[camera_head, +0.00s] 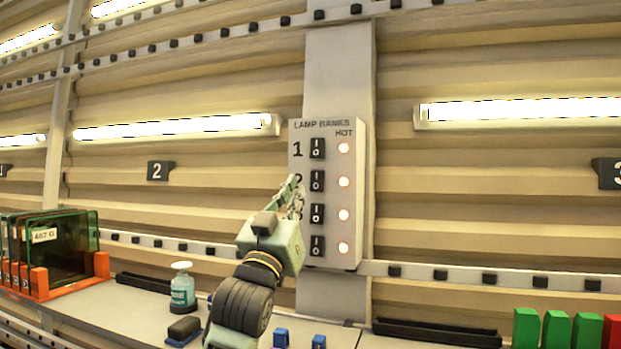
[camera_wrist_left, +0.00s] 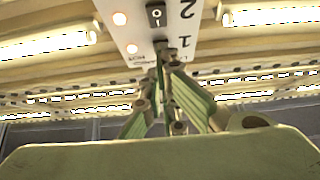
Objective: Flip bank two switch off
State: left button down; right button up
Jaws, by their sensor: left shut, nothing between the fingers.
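The lamp bank panel (camera_head: 355,190) is a pale upright box on a post, with a column of black rocker switches and round lit indicators. The bank two switch (camera_head: 317,181) is second from the top, and its indicator (camera_head: 344,182) glows. My left gripper (camera_head: 294,184) is shut and empty, with its tips in front of the "2" label, just left of that switch. The left wrist view shows the panel upside down, with the bank two switch (camera_wrist_left: 156,15) clear of the fingers (camera_wrist_left: 164,70). Contact cannot be told. My right gripper is out of view.
Lit tubes (camera_head: 175,127) (camera_head: 520,110) hang on the slatted wall either side. A shelf (camera_head: 110,308) below carries an orange rack of dark glass plates (camera_head: 55,245), a teal bottle (camera_head: 182,288), and green and red blocks (camera_head: 556,330) at right.

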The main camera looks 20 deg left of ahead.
aim_at(311, 184)
pick_arm(q)
jog(key=w+p, duration=0.1)
jog(key=w, duration=0.1)
jog(key=w+r+p, duration=0.1)
jog(key=w, duration=0.2)
jog(key=w+r+p, duration=0.1)
jog(key=w, duration=0.2)
jog(key=shift+w+d+r, duration=0.15)
jog(key=shift+d+r, duration=0.05)
